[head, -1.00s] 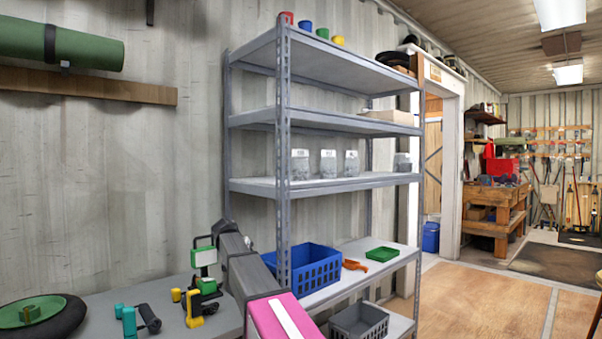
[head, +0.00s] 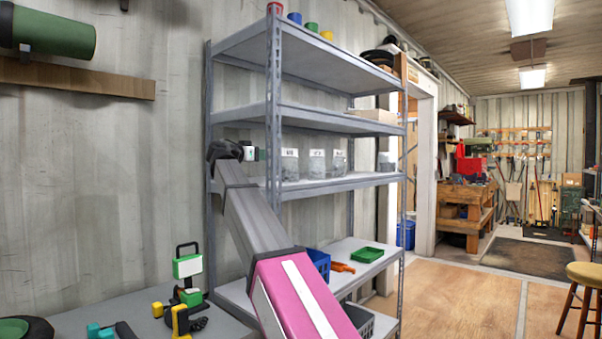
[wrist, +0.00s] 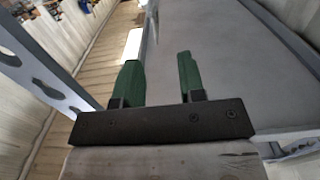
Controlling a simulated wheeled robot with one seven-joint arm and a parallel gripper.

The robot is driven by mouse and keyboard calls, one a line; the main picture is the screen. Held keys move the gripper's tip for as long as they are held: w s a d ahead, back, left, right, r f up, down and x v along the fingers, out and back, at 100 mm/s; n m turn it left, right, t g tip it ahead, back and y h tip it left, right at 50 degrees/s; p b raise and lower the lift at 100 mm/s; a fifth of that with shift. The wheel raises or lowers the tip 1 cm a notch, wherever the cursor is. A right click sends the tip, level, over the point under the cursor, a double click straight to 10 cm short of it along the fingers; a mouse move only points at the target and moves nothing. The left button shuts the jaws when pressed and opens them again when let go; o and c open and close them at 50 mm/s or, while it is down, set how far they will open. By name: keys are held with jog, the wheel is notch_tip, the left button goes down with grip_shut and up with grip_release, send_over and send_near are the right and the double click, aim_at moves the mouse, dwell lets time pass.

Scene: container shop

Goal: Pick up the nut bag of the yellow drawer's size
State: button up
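Three clear bags with white labels stand in a row on the middle shelf in the head view: a left bag (head: 290,165), a middle bag (head: 317,164) and a right bag (head: 339,162). Their label writing is too small to read. No yellow drawer is in view. My gripper (wrist: 158,62) is open and empty in the wrist view, its two green fingers apart over a grey shelf board (wrist: 230,55). No bag shows in that view. In the head view the gripper end is small and partly hidden, left of the bags near the shelf's front post.
The metal rack's front post (head: 273,120) stands between my gripper and the bags. Another shelf board (head: 320,115) lies above them. A blue crate (head: 319,262) and green tray (head: 367,254) sit lower. A bench with tools (head: 188,267) is at lower left.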

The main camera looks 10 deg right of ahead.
aim_at(285, 155)
jog(key=x, duration=0.8)
jog(key=r+x, duration=0.1)
jog(key=x, duration=0.3)
jog(key=shift+s+d, duration=0.2)
jog(key=shift+d, duration=0.25)
grip_shut()
